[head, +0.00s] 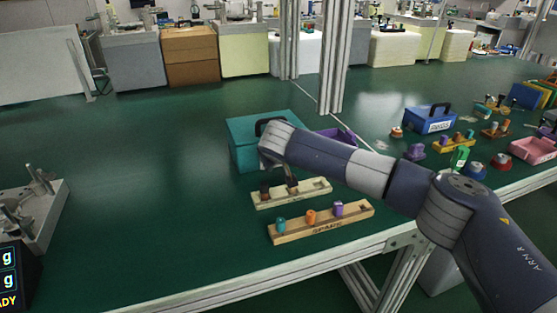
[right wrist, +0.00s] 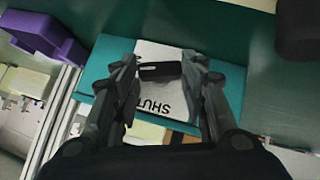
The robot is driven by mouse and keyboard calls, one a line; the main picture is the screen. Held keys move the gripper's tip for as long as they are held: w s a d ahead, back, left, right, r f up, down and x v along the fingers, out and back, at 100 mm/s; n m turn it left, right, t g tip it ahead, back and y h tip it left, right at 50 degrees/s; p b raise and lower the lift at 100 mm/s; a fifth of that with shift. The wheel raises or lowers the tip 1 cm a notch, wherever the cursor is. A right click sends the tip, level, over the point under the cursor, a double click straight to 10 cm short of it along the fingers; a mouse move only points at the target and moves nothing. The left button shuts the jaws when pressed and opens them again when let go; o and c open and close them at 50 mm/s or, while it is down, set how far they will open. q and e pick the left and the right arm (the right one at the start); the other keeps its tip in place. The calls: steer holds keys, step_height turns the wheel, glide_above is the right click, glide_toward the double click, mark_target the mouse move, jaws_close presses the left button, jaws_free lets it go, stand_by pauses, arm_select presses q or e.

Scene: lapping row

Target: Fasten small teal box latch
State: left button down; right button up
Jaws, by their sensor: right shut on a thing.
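The small teal box (head: 243,143) stands shut on the green bench in the head view, partly hidden behind my right arm. In the right wrist view the teal box (right wrist: 98,78) lies below my right gripper (right wrist: 161,70). A dark latch piece (right wrist: 160,72) sits between the two fingertips, which are shut on it. A white label (right wrist: 158,108) with upside-down letters reading "SHUT" shows beside the latch. Whether the latch is fastened cannot be told. My left gripper is in neither view.
Two wooden peg racks (head: 318,228) stand in front of the box. A purple bin (head: 340,135) is close behind my arm, near an upright metal post (head: 334,60). A blue case (head: 430,120) and several small parts lie right. The bench's left middle is clear.

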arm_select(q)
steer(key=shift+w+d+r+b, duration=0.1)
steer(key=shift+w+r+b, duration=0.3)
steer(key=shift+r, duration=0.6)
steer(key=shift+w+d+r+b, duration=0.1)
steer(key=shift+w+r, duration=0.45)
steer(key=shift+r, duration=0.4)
arm_select(e)
steer(key=shift+a+f+n+t+h, duration=0.1)
steer(key=shift+a+n+t+h, duration=0.15)
steer(key=shift+n+t+h, duration=0.65)
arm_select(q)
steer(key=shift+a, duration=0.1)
arm_select(e)
steer(key=shift+g, duration=0.3)
steer(key=o, duration=1.1)
steer(key=shift+c, duration=0.2)
steer(key=shift+s, duration=0.1)
steer(key=v, duration=1.2)
steer(key=shift+a, duration=0.25)
